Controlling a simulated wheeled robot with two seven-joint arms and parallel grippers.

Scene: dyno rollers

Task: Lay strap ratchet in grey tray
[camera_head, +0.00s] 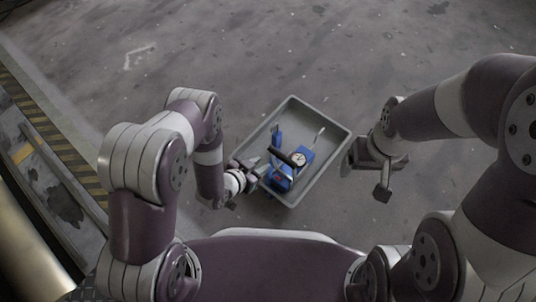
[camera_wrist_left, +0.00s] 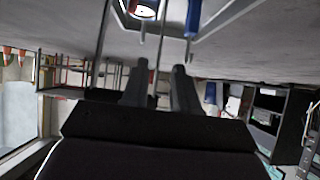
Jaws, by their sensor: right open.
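The grey tray (camera_head: 338,135) lies on the floor in the middle of the head view. Blue items are in or over it: a blue piece with a metal lever (camera_head: 305,155), which may be the strap ratchet, and a blue body (camera_head: 281,181) by a round dial gauge (camera_head: 298,159) with a black handle. My left gripper (camera_head: 254,173) is at the tray's left rim, close to the blue body. Its two fingers (camera_wrist_left: 160,75) look apart in the left wrist view, with thin rods near them; whether they grip anything is unclear. My right gripper (camera_head: 372,175) is open, right of the tray.
The grey floor (camera_head: 220,60) is clear beyond the tray and between it and the right gripper. A yellow-and-black striped edge (camera_head: 45,125) runs along the left. Dark shelving (camera_wrist_left: 85,75) shows in the left wrist view.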

